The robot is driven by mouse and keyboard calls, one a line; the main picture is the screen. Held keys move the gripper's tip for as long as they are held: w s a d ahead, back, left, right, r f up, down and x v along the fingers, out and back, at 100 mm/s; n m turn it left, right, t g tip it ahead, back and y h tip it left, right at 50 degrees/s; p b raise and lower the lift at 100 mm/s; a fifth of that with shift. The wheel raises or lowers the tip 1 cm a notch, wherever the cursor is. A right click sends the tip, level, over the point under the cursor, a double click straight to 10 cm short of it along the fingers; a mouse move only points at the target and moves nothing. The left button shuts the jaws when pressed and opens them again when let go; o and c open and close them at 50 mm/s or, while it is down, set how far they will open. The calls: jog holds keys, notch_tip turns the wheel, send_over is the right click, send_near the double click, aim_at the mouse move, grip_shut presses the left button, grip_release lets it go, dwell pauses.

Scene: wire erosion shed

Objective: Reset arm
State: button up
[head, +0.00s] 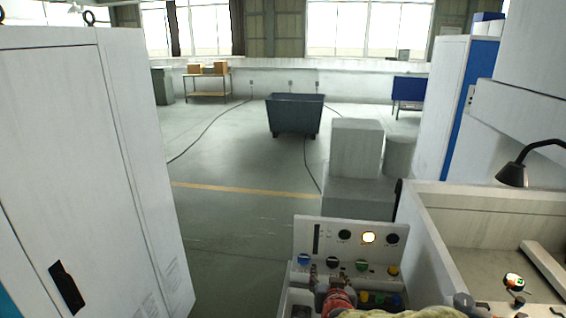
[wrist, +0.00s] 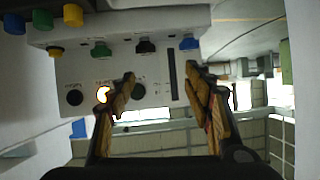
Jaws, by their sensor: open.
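My gripper (wrist: 160,75) is open in the wrist view, its two brown-padded fingers apart with nothing held between them. The white control panel (wrist: 70,70) appears upside down behind the fingers. In the head view the panel (head: 308,235) stands at the bottom centre, with the lit button (head: 369,237) between two dark round ones. The gripper (head: 323,272) shows small in front of the panel's lower left part. I cannot tell the exact gap to the panel.
A tall white cabinet (head: 70,130) fills the left. A machine tub (head: 480,195) with a black lamp (head: 513,172) is at the right. Grey blocks (head: 357,150) stand behind the panel. A dark bin (head: 294,115) stands farther back. Open floor (head: 225,150) lies in the middle, crossed by cables.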

jog(key=s+a+r+n+g+y, duration=0.25)
jog(key=s+r, duration=0.55)
jog(key=s, duration=0.4)
jog(key=s+d+g, duration=0.2)
jog(key=s+d, duration=0.1)
jog(key=s, duration=0.6)
jog(key=s+d+r+g+h, duration=0.1)
jog(key=s+d+g, duration=0.1)
jog(key=s, duration=0.8)
jog(key=shift+d+r+m+g, duration=0.25)
jog(key=shift+d+m+g, duration=0.1)
jog(key=shift+d, duration=0.5)
jog(key=shift+c, duration=0.6)
